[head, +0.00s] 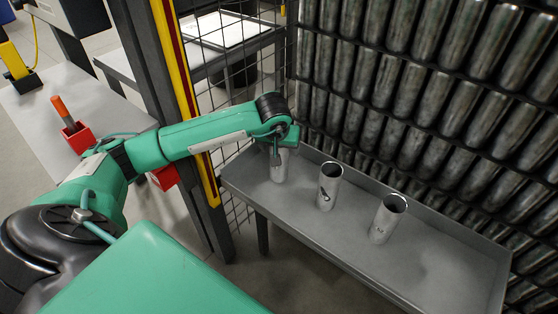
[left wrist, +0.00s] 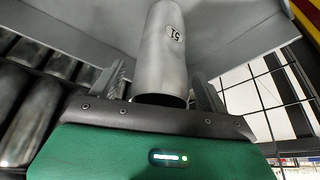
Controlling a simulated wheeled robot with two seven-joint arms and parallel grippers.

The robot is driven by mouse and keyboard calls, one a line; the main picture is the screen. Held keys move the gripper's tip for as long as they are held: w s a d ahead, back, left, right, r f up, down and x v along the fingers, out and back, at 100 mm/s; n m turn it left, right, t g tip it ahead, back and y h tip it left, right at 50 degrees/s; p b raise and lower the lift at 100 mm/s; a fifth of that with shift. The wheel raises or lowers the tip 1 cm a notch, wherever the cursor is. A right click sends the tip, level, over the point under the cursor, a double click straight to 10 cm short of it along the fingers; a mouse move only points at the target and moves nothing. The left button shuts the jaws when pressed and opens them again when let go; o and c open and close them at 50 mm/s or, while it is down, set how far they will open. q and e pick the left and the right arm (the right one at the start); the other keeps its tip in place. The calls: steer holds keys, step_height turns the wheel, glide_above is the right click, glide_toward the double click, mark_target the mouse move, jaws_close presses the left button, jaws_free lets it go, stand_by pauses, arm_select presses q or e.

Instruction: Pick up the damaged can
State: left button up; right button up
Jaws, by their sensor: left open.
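Three silvery cans stand upright on a grey tray table. The left can (head: 280,167) is partly hidden by my left gripper (head: 278,146). The right can (head: 387,219) has small dark print. In the left wrist view, one can (left wrist: 163,52) with a small printed label stands between the two fingers of my left gripper (left wrist: 162,88), which are open on either side of it. Whether the fingers touch it I cannot tell. My right gripper is not in view.
The tray table (head: 440,262) has a raised rim and free room at its right. A wall of stacked metal cylinders (head: 400,90) rises behind it. A yellow and dark post (head: 180,85) and wire mesh (head: 240,70) stand close to my left arm.

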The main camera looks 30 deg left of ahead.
arm_select(q)
steer(key=shift+w+a+f, duration=0.1)
steer(key=shift+w+f, duration=0.15)
steer(key=shift+f, duration=0.25)
steer(key=c, duration=1)
steer(key=shift+r, duration=0.1)
steer(key=shift+c, duration=0.2)
